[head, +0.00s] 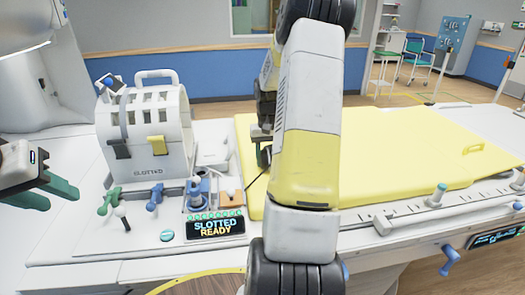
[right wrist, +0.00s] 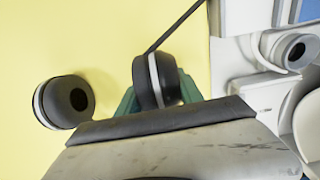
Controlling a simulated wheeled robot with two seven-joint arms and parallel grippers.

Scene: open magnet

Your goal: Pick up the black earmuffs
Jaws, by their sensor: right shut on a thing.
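The black earmuffs show in the right wrist view as two dark cups with pale rims and a thin black band (right wrist: 176,24). One cup (right wrist: 152,82) sits between the green fingers of my right gripper (right wrist: 155,95), which is shut on it. The other cup (right wrist: 66,101) is to the left, outside the fingers, over the yellow pad. In the head view my right arm hides most of the earmuffs and the gripper. My left gripper (head: 46,193) is at the left edge of the head view, its green fingers apart and empty, away from the earmuffs.
The yellow pad (head: 408,150) covers the white table. To its left stand a slotted white coil (head: 147,125), small coloured levers, and a panel (head: 216,228) reading "SLOTTED READY". A rail (head: 405,215) runs along the front right edge. The pad's right part is clear.

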